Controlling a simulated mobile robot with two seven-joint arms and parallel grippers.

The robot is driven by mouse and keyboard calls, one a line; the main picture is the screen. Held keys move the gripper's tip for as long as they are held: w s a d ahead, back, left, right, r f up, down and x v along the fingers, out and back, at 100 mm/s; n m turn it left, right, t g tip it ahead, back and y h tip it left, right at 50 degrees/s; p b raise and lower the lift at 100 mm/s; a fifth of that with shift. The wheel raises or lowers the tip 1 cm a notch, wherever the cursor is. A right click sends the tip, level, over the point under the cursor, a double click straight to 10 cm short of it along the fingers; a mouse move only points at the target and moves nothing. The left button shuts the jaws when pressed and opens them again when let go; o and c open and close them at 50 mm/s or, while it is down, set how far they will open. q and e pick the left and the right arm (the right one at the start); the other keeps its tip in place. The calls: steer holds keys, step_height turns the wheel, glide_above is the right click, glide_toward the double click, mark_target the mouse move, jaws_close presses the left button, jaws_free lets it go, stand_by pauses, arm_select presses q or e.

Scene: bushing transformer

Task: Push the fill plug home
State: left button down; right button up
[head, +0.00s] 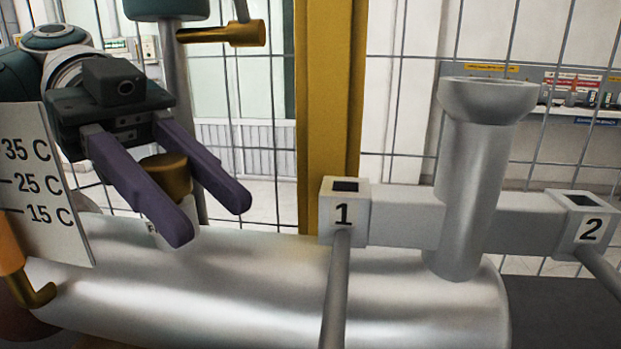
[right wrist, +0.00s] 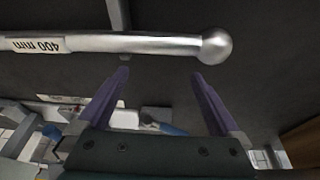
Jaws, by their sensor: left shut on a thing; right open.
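My left gripper (head: 208,222) comes in from the left above the silver tank (head: 240,290). Its two purple fingers stand apart on either side of a brass plug (head: 168,174), which I take to be the fill plug. The plug's lower part is hidden behind the near finger, so I cannot tell whether it sits in an opening. My right gripper (right wrist: 162,78) is open and empty in the right wrist view, its fingers well apart. It is not seen in the head view.
A silver neck with a flared top (head: 483,170) rises from the tank. Boxes marked 1 (head: 343,213) and 2 (head: 588,229) flank it. A temperature plate (head: 40,185) stands left. A yellow post (head: 328,100) stands behind. A rod marked 400 mm (right wrist: 150,43) lies beyond my right fingers.

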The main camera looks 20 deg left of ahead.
mark_target(154, 157)
arm_select(q)
steer(key=shift+f, duration=0.25)
arm_select(e)
steer(key=shift+f, duration=0.3)
arm_select(q)
steer(key=shift+c, duration=2)
jaws_free()
